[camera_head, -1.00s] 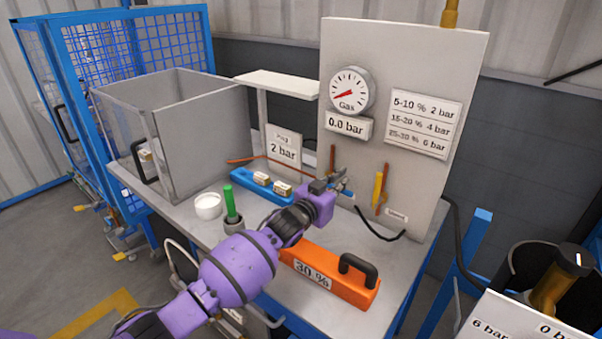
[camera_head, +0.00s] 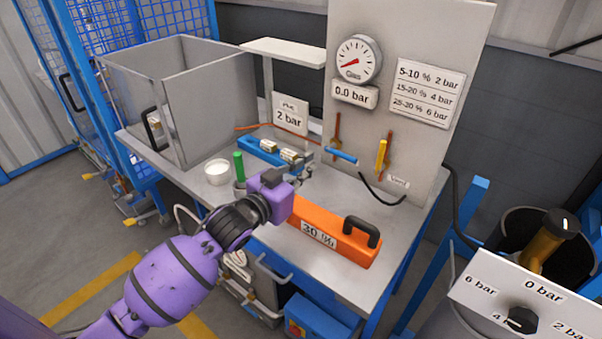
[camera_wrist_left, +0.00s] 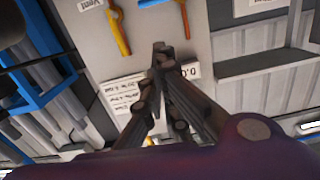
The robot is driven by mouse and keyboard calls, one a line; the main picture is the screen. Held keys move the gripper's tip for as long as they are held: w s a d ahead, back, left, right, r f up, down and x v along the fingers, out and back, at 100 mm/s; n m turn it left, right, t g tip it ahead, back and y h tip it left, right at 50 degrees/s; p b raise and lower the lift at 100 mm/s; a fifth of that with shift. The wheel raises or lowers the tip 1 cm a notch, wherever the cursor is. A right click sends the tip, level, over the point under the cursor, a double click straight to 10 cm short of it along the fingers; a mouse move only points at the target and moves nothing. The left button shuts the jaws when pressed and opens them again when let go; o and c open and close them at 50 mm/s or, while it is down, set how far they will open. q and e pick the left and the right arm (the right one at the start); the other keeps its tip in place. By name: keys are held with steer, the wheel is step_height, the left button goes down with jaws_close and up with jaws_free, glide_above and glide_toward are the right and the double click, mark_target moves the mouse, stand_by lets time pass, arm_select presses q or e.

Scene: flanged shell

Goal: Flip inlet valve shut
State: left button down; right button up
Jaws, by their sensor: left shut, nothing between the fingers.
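A blue valve handle (camera_head: 341,155) lies across a copper pipe on the grey panel (camera_head: 425,35), roughly level; it also shows at the top of the left wrist view (camera_wrist_left: 152,3). To its right, a yellow valve handle (camera_head: 381,155) stands upright along its pipe; it also shows in the left wrist view (camera_wrist_left: 120,32), by a label reading "Vent". My left gripper (camera_head: 303,176) is left of the blue handle and apart from it, above the table. Its fingers (camera_wrist_left: 158,48) are together and empty in the left wrist view. My right gripper is in neither view.
A gauge (camera_head: 358,60) above the handles has a "0.0 bar" label. An orange block (camera_head: 330,238) marked 30 % lies on the table below my gripper. A green cylinder (camera_head: 239,166), white cup (camera_head: 217,172) and blue holder (camera_head: 262,153) are near it.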

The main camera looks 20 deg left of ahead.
arm_select(q)
steer(key=shift+v, duration=1)
